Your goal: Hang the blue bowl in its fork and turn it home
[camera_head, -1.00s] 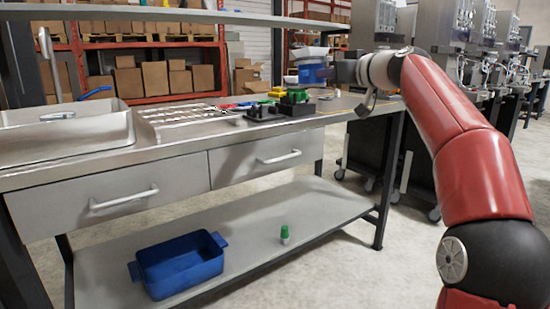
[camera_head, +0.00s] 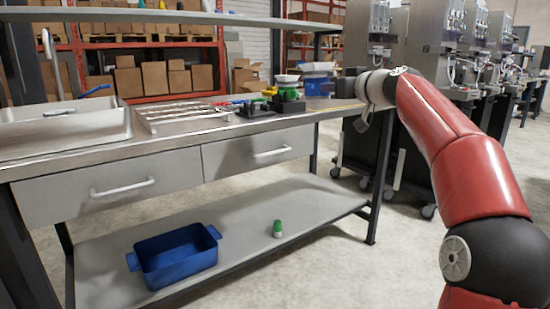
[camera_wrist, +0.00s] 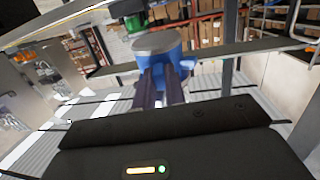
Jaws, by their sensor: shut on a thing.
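The blue bowl (camera_wrist: 160,62), with a pale grey round face, sits between the two dark fingers of my gripper (camera_wrist: 160,88) in the wrist view. The gripper is shut on it. In the head view the blue bowl (camera_head: 318,85) is small, above the right part of the bench, left of my dark gripper (camera_head: 343,87). A green part (camera_wrist: 135,22) shows beyond the bowl in the wrist view. I cannot make out the fork or whether the bowl touches it.
The bench (camera_head: 90,163) carries a sink (camera_head: 60,128), a slotted tray (camera_head: 180,115) and a black block (camera_head: 255,109). Grey machines (camera_head: 440,110) stand at right.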

